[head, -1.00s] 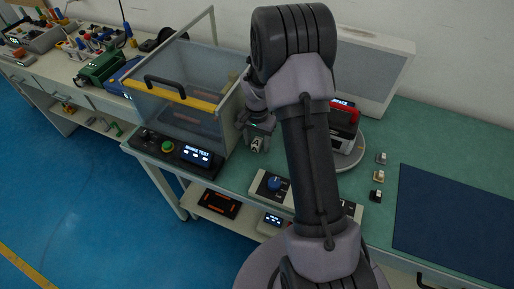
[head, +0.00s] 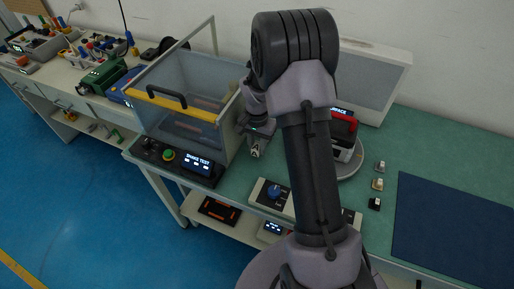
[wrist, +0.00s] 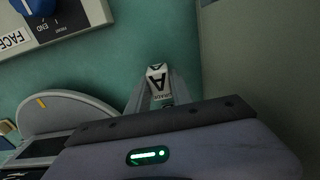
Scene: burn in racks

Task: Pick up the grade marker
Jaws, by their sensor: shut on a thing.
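The grade marker (wrist: 157,80) is a small white piece with a black letter A and smaller lettering. In the wrist view it sits between the fingertips of my gripper (wrist: 156,88), which is shut on it. In the head view my gripper (head: 255,149) points down beside the right wall of the clear test box, with the pale marker (head: 254,153) small at its tip. Whether the marker touches the green bench top cannot be told.
The clear shake-test box (head: 180,117) with a yellow-edged lid stands close to the left. A blue-knob panel (head: 274,191) lies in front. A round grey stand (head: 350,168) and several small blocks (head: 377,184) lie right, beside a dark blue mat (head: 450,230).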

